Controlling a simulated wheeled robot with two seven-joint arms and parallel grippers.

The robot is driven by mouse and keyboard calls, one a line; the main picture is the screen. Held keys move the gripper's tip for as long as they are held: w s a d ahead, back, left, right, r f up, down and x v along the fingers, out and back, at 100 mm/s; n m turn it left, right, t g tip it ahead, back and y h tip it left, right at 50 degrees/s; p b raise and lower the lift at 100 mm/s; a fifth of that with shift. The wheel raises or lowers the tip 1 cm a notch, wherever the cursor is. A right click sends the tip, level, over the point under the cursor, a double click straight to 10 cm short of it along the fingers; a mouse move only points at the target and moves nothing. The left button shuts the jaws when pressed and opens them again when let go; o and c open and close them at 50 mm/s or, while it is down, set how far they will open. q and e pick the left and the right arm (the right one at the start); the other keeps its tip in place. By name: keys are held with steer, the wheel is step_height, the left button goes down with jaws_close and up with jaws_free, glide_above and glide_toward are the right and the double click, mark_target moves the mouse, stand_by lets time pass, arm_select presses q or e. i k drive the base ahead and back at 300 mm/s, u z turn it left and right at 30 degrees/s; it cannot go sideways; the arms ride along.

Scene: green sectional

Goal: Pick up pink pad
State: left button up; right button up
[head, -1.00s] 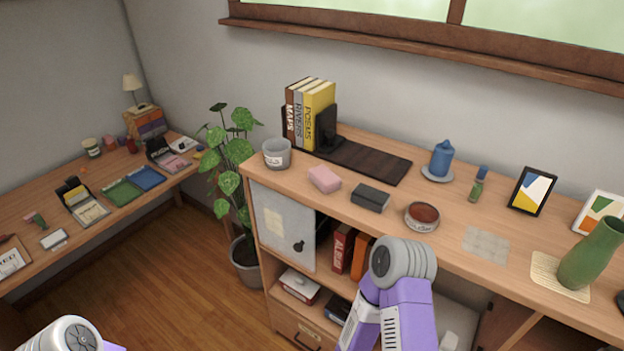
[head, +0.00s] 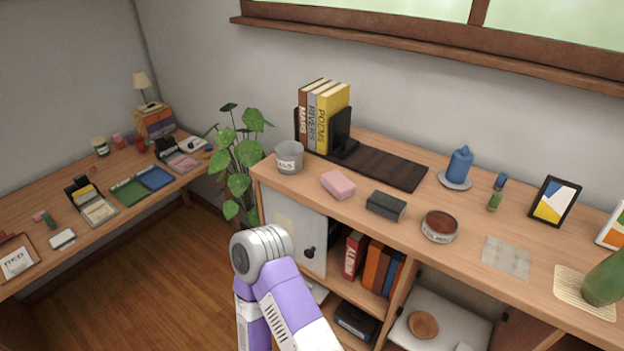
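The pink pad (head: 338,184) is a small rounded block lying on top of the wooden cabinet. It sits between a grey cup (head: 289,158) on its left and a dark grey block (head: 386,206) on its right. A purple and grey arm link of mine reaches up from the bottom of the head view, in front of the cabinet and below the pad. It is apart from the pad in the picture. No fingertips show on this arm, and my other arm is out of the picture.
A black book stand (head: 372,164) with upright books is behind the pad. A round tin (head: 439,227), a blue jar (head: 460,165) and a photo frame (head: 555,201) stand further right. A potted plant (head: 239,165) is left of the cabinet. A cluttered desk (head: 60,205) stands at far left.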

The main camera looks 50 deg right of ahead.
mark_target(341, 187)
steer(key=i, duration=0.2)
steer(key=z, duration=1.1)
